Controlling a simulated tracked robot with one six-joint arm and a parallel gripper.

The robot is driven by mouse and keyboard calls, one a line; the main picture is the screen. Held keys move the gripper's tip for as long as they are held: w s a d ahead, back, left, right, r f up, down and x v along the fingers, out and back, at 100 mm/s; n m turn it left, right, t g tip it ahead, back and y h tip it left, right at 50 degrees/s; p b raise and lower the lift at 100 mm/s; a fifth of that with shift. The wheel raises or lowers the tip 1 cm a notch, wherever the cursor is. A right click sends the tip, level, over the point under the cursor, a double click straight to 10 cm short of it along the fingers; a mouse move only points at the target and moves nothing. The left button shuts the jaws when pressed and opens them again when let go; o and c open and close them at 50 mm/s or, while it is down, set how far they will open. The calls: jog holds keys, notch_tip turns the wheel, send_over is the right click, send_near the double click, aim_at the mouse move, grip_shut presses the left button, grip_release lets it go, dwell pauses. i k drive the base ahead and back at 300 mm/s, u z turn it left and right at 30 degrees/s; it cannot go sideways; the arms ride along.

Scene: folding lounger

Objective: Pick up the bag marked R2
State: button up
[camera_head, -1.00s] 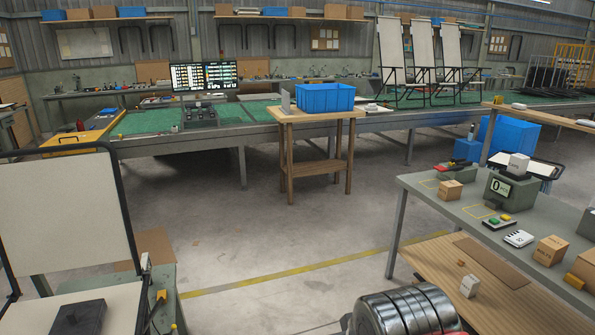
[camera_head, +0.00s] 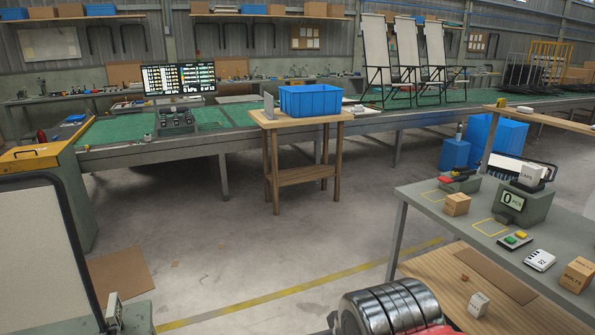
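A small white packet (camera_head: 540,260) lies flat on the grey workbench (camera_head: 425,209) at the right. It has dark marks on its face that may read R2, but they are too small to be sure. It lies between a button box (camera_head: 514,240) with green and yellow buttons and a brown carton (camera_head: 577,275). My gripper is not in view. Dark ribbed rounded parts with red beside them, at the bottom centre, seem to be my own body.
A scale (camera_head: 522,203) with a white box on it and a small carton (camera_head: 456,204) stand on the bench. A wooden table (camera_head: 300,120) holds a blue bin (camera_head: 317,99). A lounger (camera_head: 40,260) stands close at left. The floor (camera_head: 240,255) between is mostly clear.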

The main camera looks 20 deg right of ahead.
aim_at(540, 259)
jog(key=z, duration=0.2)
jog(key=i, duration=1.45)
jog(key=z, duration=0.6)
jog(key=i, duration=0.75)
jog(key=z, duration=0.8)
jog(key=i, duration=0.55)
jog(key=z, duration=0.85)
jog(key=i, duration=0.8)
jog(key=z, duration=0.35)
